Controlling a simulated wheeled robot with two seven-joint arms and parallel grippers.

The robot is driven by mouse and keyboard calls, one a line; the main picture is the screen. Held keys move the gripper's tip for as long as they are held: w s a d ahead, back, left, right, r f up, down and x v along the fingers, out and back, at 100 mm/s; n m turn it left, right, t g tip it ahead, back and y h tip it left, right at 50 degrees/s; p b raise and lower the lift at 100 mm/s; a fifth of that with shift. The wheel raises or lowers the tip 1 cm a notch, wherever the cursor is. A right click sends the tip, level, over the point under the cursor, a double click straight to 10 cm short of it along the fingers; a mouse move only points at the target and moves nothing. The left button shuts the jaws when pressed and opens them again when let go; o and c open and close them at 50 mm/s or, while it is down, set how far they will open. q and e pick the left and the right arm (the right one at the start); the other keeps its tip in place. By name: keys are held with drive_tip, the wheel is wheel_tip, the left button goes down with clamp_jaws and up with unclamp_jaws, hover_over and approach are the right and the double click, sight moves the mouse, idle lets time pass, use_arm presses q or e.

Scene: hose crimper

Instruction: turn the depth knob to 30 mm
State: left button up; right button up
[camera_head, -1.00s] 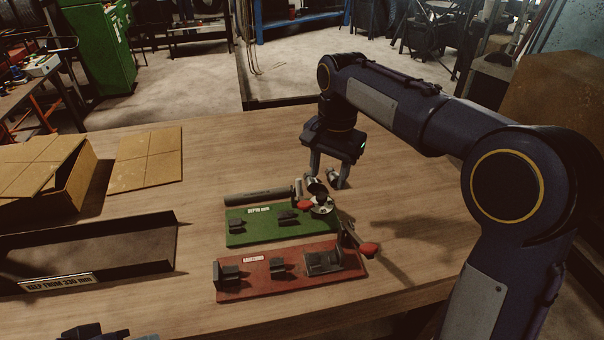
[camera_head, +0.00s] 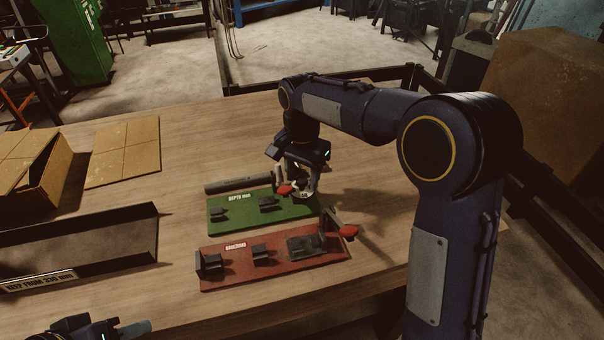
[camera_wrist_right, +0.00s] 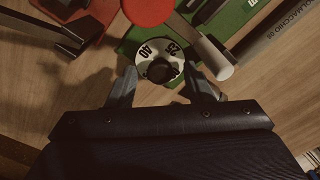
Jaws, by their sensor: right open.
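The depth knob (camera_wrist_right: 158,72) is a dark knob on a white numbered dial (camera_wrist_right: 147,51) at the end of the green depth jig (camera_head: 285,212). My right gripper (camera_wrist_right: 160,75) is open, pointing down, with one finger on each side of the knob. Whether the fingers touch it cannot be told. In the head view the dial (camera_head: 304,193) shows below my right gripper (camera_head: 300,178). My left gripper (camera_head: 95,330) is at the lower left edge, partly cut off.
A red-handled lever (camera_wrist_right: 150,10) lies close to the dial. A red jig (camera_head: 225,270) with another red-handled lever (camera_head: 348,232) stands in front. A grey hose (camera_head: 238,184) lies behind the green jig. A dark tray (camera_head: 140,262) and cardboard box (camera_head: 50,190) are at left.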

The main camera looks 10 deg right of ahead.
drive_tip(key=shift+c, duration=0.5)
drive_tip(key=c, duration=0.9)
drive_tip(key=shift+n, duration=0.4)
drive_tip(key=n+p, duration=0.1)
drive_tip(key=n, duration=0.1)
drive_tip(key=shift+r+n, duration=0.1)
drive_tip(key=shift+n, duration=0.3)
drive_tip(key=n+p, duration=0.1)
drive_tip(key=n, duration=0.3)
drive_tip(key=shift+n+p, duration=0.3)
drive_tip(key=shift+p, duration=0.1)
drive_tip(key=n+p, duration=0.1)
drive_tip(key=n, duration=0.4)
drive_tip(key=shift+n+p, duration=0.45)
drive_tip(key=shift+n, duration=1.85)
